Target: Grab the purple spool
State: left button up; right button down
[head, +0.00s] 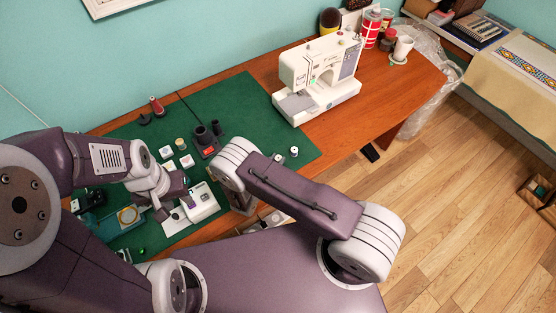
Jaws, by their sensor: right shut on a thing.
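I cannot make out a purple spool in the head view. Small spools stand on the green mat (237,119), among them a pale yellow one (180,143) and a white one (294,151). My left gripper (172,203) is low over the mat, beside a small white device (203,203); its finger gap is unclear. My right gripper (241,204) is mostly hidden under its own arm, near the table's front edge. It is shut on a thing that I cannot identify.
A white sewing machine (322,70) stands at the mat's right end. A dark red spool or bottle (156,106) stands near the wall.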

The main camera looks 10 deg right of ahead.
aim_at(278, 161)
jog(key=r, duration=0.4)
jog(key=shift+d+r, duration=0.25)
jog(key=s+d+r, duration=0.2)
jog(key=d+r, duration=0.4)
jog(key=d, duration=0.5)
jog(key=shift+r, duration=0.25)
